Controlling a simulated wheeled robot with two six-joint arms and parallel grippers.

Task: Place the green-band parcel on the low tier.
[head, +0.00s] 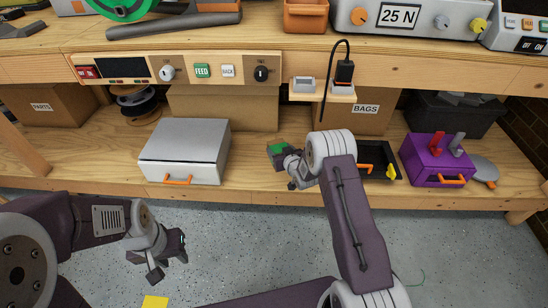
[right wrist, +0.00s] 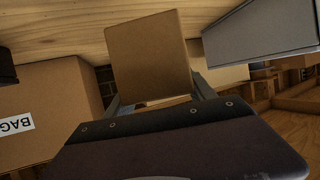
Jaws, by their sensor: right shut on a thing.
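The green-band parcel (head: 276,148) shows as a small box with a green top in the head view, largely hidden by my right gripper (head: 286,162). In the right wrist view the parcel (right wrist: 148,55) is a plain brown face between the two fingers. My right gripper is shut on it. The parcel is over the front part of the low tier (head: 262,176), the lower wooden shelf; I cannot tell whether it touches the shelf. My left gripper (head: 168,262) is open and empty over the floor, in front of the shelf.
On the low tier, a white box with an orange handle (head: 185,151) stands left of the parcel. A black tray (head: 375,172) and a purple box (head: 433,157) are to the right. Cardboard boxes (head: 225,105) stand behind.

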